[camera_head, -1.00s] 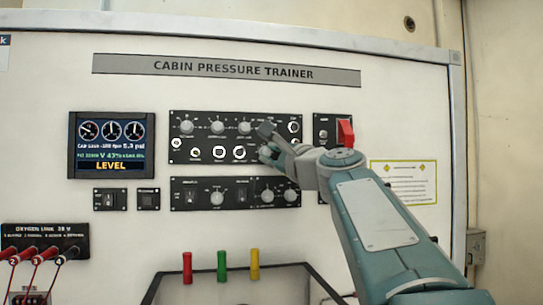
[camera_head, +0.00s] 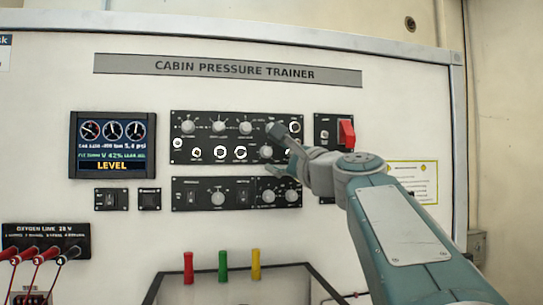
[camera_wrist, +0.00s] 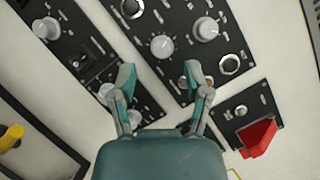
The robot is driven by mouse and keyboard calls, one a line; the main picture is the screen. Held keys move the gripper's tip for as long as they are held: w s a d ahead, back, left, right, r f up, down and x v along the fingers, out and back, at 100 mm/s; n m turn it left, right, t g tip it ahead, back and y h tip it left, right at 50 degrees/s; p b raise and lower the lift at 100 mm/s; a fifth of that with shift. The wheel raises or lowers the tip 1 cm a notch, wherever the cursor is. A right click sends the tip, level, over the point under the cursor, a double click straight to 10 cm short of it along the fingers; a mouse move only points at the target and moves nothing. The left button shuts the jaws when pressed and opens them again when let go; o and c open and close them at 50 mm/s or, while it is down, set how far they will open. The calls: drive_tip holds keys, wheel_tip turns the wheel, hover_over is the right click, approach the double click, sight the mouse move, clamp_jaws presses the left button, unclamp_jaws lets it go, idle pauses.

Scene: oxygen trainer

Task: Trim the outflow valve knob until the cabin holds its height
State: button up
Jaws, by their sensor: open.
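The upper black control panel (camera_head: 205,141) carries several grey knobs. My gripper (camera_head: 276,152) is open at its lower right, its fingers above and below a grey knob (camera_head: 266,152). In the wrist view my gripper (camera_wrist: 160,74) has its fingers spread, and the same knob (camera_wrist: 161,46) shows beyond the gap, apart from both tips. I cannot read its label, so I cannot tell if it is the outflow valve knob. The display (camera_head: 112,145) reads LEVEL in yellow, with about 5.4 psi and V 42%; its other small figures are blurred.
A red switch guard (camera_head: 346,133) stands out right of the upper panel. A lower panel (camera_head: 205,195) with knobs lies just below my gripper. Red, green and yellow handles (camera_head: 222,266) stand at the bottom. Cables plug in at the lower left.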

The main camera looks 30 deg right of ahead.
drive_tip(key=v, duration=0.8)
drive_tip(key=shift+s, duration=0.4)
drive_tip(key=shift+a+f, duration=0.1)
